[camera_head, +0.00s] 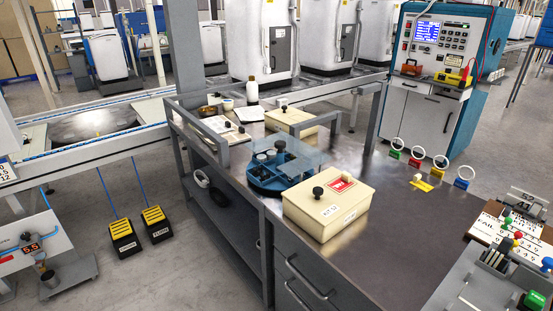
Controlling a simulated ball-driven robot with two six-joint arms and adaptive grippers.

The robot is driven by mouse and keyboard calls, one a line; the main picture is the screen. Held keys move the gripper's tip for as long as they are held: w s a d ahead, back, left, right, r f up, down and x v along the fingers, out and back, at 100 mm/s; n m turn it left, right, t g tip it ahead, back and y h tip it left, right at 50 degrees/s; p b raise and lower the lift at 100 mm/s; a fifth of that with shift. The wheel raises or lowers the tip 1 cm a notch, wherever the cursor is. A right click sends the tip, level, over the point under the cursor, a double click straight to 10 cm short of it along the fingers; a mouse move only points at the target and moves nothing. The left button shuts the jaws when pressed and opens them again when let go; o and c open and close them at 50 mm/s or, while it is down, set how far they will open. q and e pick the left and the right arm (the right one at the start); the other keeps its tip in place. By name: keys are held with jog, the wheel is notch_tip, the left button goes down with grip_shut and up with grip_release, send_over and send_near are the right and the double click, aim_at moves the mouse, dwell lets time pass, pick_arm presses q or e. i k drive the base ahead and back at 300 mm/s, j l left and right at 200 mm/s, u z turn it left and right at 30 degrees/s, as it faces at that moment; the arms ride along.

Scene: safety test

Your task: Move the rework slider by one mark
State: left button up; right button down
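No slider with a readable "rework" label shows. At the right edge a white panel (491,228) carries the word "FAIL" and rows of small marks, too small to read fully. Small coloured knobs stand in front of it, among them a green one (507,221), a red one (517,235) and a blue one (547,263). They partly cover the panel, and I cannot tell which row each belongs to. Neither of my grippers is in view.
A cream box (325,215) with a black knob and red label sits on the steel bench (390,240). A blue round fixture (270,182) stands behind it. Several coloured ring-topped tags line the bench's right edge. A grey slotted unit (470,295) fills the lower right.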

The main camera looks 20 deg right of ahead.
aim_at(516, 244)
jog(key=z, duration=2.05)
